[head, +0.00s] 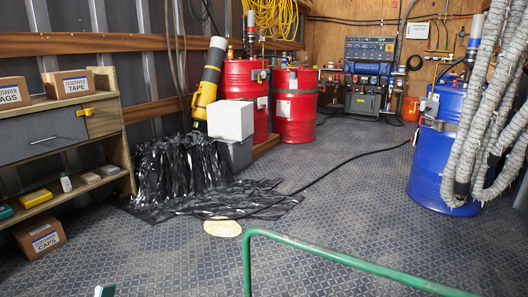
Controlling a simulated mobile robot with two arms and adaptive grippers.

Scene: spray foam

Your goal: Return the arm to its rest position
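Neither of my grippers nor any part of my arms that I can make out shows in the head view. Black plastic sheeting (185,165) hangs down and spreads over the floor at centre left. A pale yellowish blob (222,228) lies at the sheet's near edge. A white block (232,118) sits on a grey bin (236,152) beside the sheeting.
A green rail (340,257) crosses the near foreground. Shelves with boxes (75,83) stand at left. Red drums (295,105) and a machine (368,75) stand at the back. A blue drum (436,160) with thick grey hoses (475,120) stands at right. The middle floor (345,205) is mostly clear.

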